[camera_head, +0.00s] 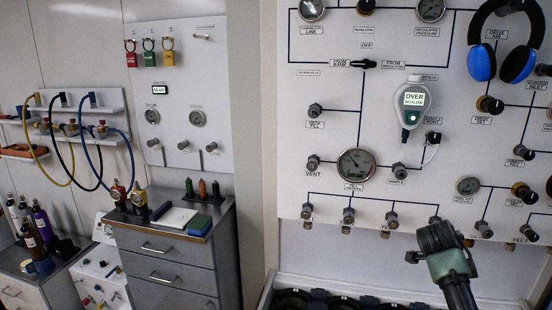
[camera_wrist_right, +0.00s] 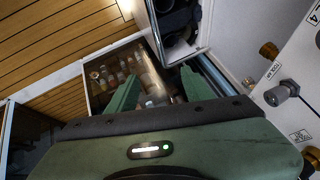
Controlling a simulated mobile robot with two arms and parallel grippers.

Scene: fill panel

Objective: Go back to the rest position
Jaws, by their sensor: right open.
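My right gripper (camera_wrist_right: 160,88) shows in the right wrist view with its two green fingers spread apart and nothing between them. In the head view its dark and green body (camera_head: 446,260) is at the lower right, in front of the bottom edge of the white fill panel (camera_head: 290,150). Its fingertips are hard to make out there. My left gripper is in neither view.
The panel carries a round gauge (camera_head: 356,165), a handheld analyser reading "OVER" (camera_head: 412,102), several knobs, and a blue headset (camera_head: 519,63) at top right. A grey drawer cabinet (camera_head: 165,270) stands at left. In the wrist view, a bin of small items (camera_wrist_right: 97,72) lies beyond the fingers.

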